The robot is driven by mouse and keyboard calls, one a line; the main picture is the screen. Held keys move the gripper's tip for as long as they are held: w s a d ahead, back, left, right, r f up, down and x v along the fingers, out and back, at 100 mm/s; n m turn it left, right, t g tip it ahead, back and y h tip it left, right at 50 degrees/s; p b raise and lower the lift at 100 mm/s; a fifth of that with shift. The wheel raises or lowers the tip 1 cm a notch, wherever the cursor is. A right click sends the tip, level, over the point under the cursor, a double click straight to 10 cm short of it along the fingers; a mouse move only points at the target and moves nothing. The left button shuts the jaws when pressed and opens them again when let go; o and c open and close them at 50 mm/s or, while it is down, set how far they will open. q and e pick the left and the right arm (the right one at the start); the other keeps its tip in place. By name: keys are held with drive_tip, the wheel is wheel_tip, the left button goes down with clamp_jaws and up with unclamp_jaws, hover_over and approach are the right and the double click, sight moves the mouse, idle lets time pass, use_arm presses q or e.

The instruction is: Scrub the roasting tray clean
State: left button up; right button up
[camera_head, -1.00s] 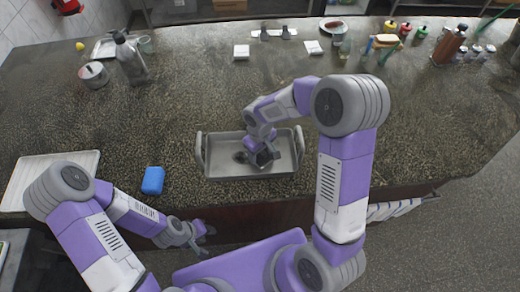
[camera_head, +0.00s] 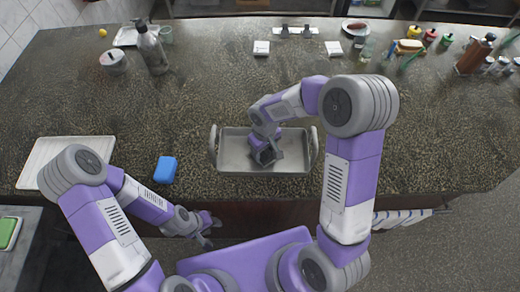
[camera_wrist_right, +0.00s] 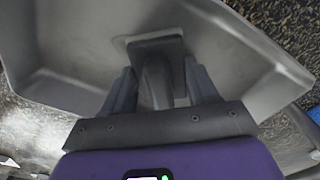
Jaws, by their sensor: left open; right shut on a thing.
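The roasting tray (camera_head: 232,152) is a grey metal pan with two upright end handles. It sits near the counter's front edge, and its inside shows around my gripper in the right wrist view (camera_wrist_right: 75,60). My right gripper (camera_head: 267,155) reaches down into the middle of the tray. It is shut on the handle of a dark grey scrubbing tool (camera_wrist_right: 155,47), whose flat rectangular head is at the tray floor; whether it touches, I cannot tell. The visible tray floor looks plain grey; the part under the gripper is hidden. My left gripper (camera_head: 210,232) is open and empty, in front of the counter edge.
A blue sponge-like block (camera_head: 165,169) lies left of the tray. A white board (camera_head: 45,152) lies further left. A bottle (camera_head: 151,50) and a pot (camera_head: 113,61) stand at the back left, several condiments at the back right. The counter right of the tray is clear.

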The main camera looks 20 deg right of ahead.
drive_tip(key=d, duration=0.3)
drive_tip(key=shift+s+d, duration=0.1)
drive_tip(key=shift+s, duration=0.3)
wheel_tip(320, 180, up, 3)
drive_tip(key=shift+f+p, duration=0.15)
drive_tip(key=shift+p, duration=0.7)
drive_tip(key=shift+r+p, duration=1.95)
drive_tip(key=shift+r, duration=0.75)
